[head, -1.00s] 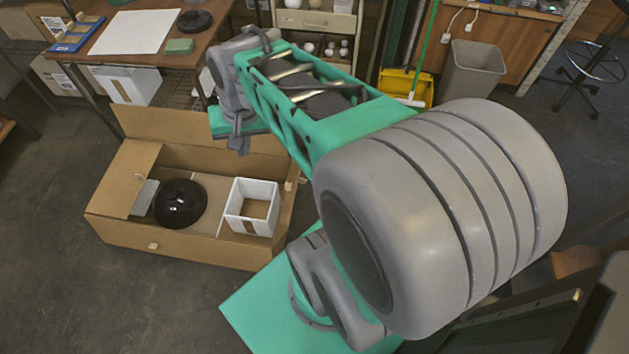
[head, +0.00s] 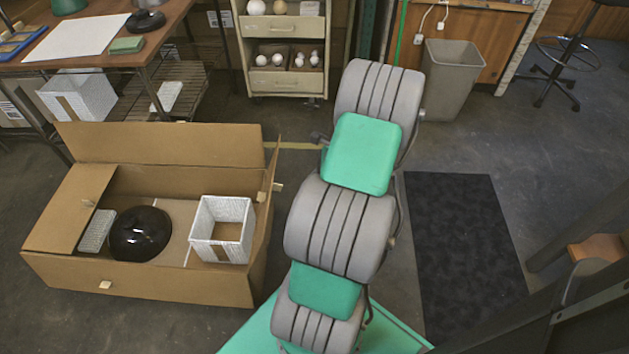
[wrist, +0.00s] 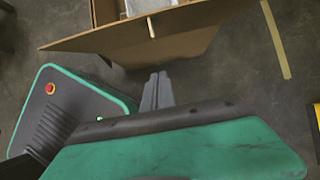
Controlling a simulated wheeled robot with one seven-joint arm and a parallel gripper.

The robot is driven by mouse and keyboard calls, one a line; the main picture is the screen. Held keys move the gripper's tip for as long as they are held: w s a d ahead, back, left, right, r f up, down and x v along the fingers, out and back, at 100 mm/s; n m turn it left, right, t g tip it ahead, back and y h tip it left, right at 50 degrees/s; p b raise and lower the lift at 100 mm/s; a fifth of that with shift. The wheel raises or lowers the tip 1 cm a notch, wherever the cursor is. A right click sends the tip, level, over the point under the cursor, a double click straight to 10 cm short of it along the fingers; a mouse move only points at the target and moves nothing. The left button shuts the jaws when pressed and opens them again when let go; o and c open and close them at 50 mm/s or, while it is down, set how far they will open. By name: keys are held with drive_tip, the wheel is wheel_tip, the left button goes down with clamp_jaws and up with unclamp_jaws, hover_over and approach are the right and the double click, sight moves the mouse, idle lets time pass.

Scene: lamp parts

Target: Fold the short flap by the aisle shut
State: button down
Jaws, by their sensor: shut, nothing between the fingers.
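An open brown carton (head: 180,285) stands on the floor at the left of the head view. Its short right flap (head: 268,172) stands up, roughly edge-on, with a small pale tab on it. The short left flap (head: 65,210) slopes inward over that end. The long back flap (head: 160,145) stands up. Inside are a black dome (head: 140,233), a white open box (head: 222,228) and a grey-white block (head: 97,230). In the wrist view my gripper (wrist: 157,77) is shut and empty, pointing towards the carton's cardboard (wrist: 110,38), apparently apart from it. My arm largely hides the gripper in the head view.
A workbench (head: 165,50) is behind the carton. A drawer cart (head: 287,85) and a grey bin (head: 450,80) stand at the back. A dark mat (head: 465,250) lies right of my arm. Floor between carton and cart is clear.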

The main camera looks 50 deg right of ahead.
drive_tip(key=w+a, duration=0.1)
drive_tip(key=w, duration=0.1)
drive_tip(key=w+a+f+b, duration=0.1)
drive_tip(key=w+a, duration=0.1)
drive_tip(key=shift+w+a+f+b, duration=0.1)
drive_tip(key=shift+w+a+b, duration=0.05)
drive_tip(key=shift+b, duration=0.15)
